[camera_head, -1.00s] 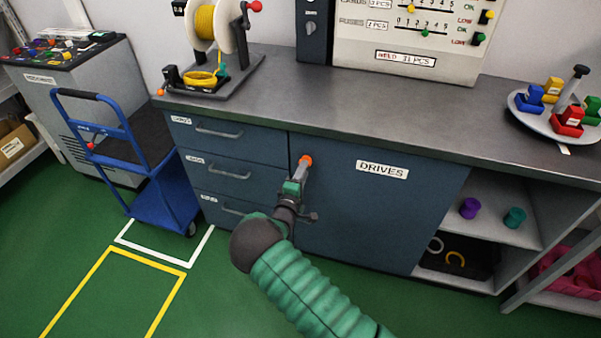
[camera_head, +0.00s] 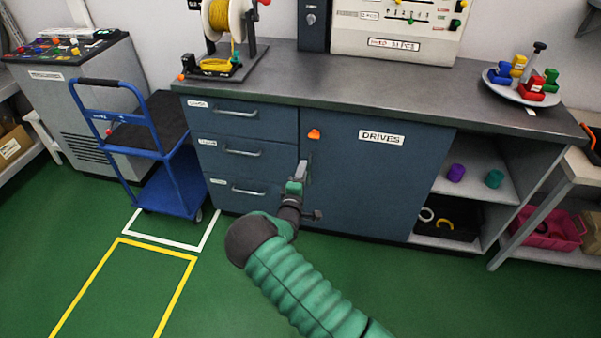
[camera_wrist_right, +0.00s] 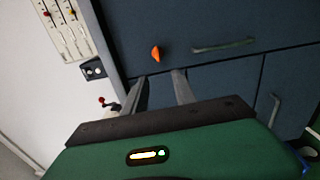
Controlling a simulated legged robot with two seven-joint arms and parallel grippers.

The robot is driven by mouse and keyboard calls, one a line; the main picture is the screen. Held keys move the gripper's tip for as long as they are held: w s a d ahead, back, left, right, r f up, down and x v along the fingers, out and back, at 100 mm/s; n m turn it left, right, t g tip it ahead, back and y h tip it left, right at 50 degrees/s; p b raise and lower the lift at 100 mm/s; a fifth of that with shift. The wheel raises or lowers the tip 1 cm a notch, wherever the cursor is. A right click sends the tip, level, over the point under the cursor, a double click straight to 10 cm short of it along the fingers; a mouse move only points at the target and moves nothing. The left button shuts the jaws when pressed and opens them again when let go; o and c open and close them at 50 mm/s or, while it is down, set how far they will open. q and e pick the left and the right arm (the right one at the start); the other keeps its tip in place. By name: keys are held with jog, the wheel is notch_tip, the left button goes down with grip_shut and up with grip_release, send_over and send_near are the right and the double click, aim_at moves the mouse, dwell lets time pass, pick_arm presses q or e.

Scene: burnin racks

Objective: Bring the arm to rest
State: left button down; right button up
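My right arm with its green sleeve reaches in from the bottom of the head view. Its gripper (camera_head: 302,172) points at the front of the blue cabinet, below an orange knob (camera_head: 314,134) by the DRIVES door (camera_head: 375,185). In the right wrist view the two grey fingers (camera_wrist_right: 160,88) stand apart with nothing between them. The orange knob (camera_wrist_right: 155,53) shows beyond the fingertips, clear of them. My left gripper is in neither view.
A blue trolley (camera_head: 165,185) stands left of the cabinet. The grey worktop (camera_head: 370,88) carries a wire spool (camera_head: 222,22) and a round tray (camera_head: 523,97) of coloured parts. Open shelves (camera_head: 480,192) lie right of the door. The green floor in front is clear.

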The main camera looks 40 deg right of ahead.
jog(key=s+a+m+g+y, duration=0.25)
jog(key=s+a+y, duration=0.25)
jog(key=a, duration=0.4)
jog(key=s+a+m+g+y, duration=0.2)
jog(key=s+a+m+y, duration=0.3)
jog(key=a, duration=0.4)
jog(key=s+a+r+g+y, duration=0.2)
jog(key=s+a, duration=0.3)
jog(key=s, duration=0.4)
jog(key=s+a+r+g+y, duration=0.15)
jog(key=s+a, duration=0.25)
jog(key=s, duration=0.4)
notch_tip(320, 180, up, 16)
jog(key=s+g+p, duration=0.1)
jog(key=s+p, duration=0.2)
jog(key=p, duration=1.3)
jog(key=shift+r+m, duration=0.2)
jog(key=shift+m, duration=0.25)
